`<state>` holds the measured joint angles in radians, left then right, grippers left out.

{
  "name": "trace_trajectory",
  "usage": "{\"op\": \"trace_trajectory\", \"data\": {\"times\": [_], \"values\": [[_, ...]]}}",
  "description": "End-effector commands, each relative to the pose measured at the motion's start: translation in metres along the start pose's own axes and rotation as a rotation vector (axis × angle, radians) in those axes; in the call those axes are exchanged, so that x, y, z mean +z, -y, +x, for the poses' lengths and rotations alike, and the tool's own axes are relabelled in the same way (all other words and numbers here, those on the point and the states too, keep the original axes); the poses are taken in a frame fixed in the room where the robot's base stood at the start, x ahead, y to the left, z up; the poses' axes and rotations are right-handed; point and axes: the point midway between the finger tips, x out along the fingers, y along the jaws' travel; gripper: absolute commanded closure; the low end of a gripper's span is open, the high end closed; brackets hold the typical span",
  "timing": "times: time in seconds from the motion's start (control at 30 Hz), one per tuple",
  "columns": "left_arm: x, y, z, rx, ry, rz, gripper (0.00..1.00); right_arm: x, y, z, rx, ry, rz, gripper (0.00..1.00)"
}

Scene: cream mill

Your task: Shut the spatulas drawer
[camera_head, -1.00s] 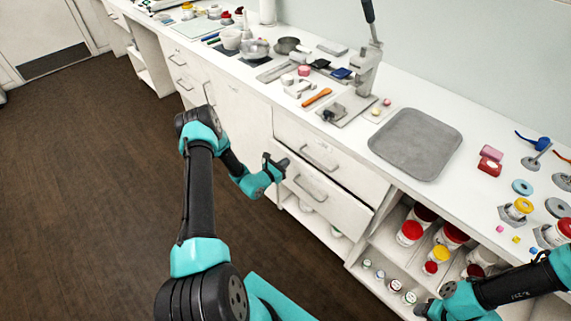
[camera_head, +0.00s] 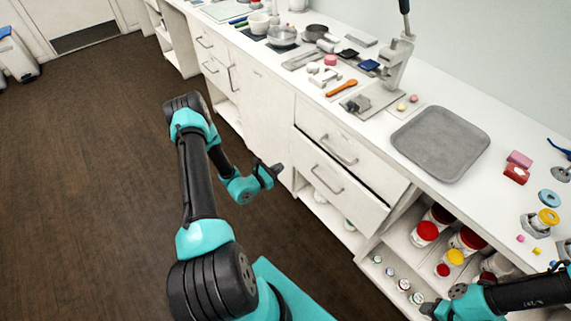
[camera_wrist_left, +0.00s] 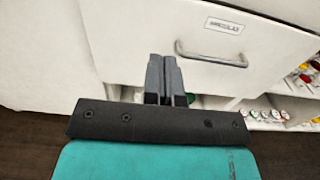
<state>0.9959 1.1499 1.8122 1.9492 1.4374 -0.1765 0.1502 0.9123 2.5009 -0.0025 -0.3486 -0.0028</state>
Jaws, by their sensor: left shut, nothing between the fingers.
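The lower white drawer (camera_head: 337,190), with a grey bar handle, stands out a little from the cabinet below a closed upper drawer (camera_head: 329,138). In the left wrist view its front (camera_wrist_left: 259,45) carries a small label (camera_wrist_left: 223,26) too blurred to read surely. My left gripper (camera_head: 272,171) is shut and empty. It is in front of the cabinet, left of the lower drawer's handle and apart from it. In the left wrist view, the shut fingers (camera_wrist_left: 164,62) point at the left part of the drawer front. My right gripper (camera_head: 430,309) is at the lower right; its jaws are unclear.
Open shelves (camera_head: 440,235) with red- and yellow-lidded jars are right of the drawers. The counter above holds a grey tray (camera_head: 439,145), a press (camera_head: 397,60) and an orange-handled tool (camera_head: 341,88). The brown floor (camera_head: 90,180) to the left is clear.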

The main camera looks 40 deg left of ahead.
Motion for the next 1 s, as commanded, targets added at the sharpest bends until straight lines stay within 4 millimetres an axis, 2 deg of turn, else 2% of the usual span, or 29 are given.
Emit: {"op": "trace_trajectory", "data": {"times": [0.3,0.57,0.7,1.0], "values": [[0.000,0.000,-0.003,0.000,0.000,0.000,1.00,0.000,0.000,0.000,0.000,0.000,0.000,0.55],[-0.002,0.005,-0.003,-0.027,-0.009,0.094,0.75,0.000,0.000,0.000,0.000,0.000,0.000,0.55],[-0.006,0.015,-0.004,-0.083,-0.022,0.279,0.63,0.000,0.000,0.000,0.000,0.000,0.000,0.55],[-0.019,0.043,-0.010,-0.254,-0.002,0.822,0.63,0.000,0.000,0.000,0.000,0.000,0.000,0.55]]}}
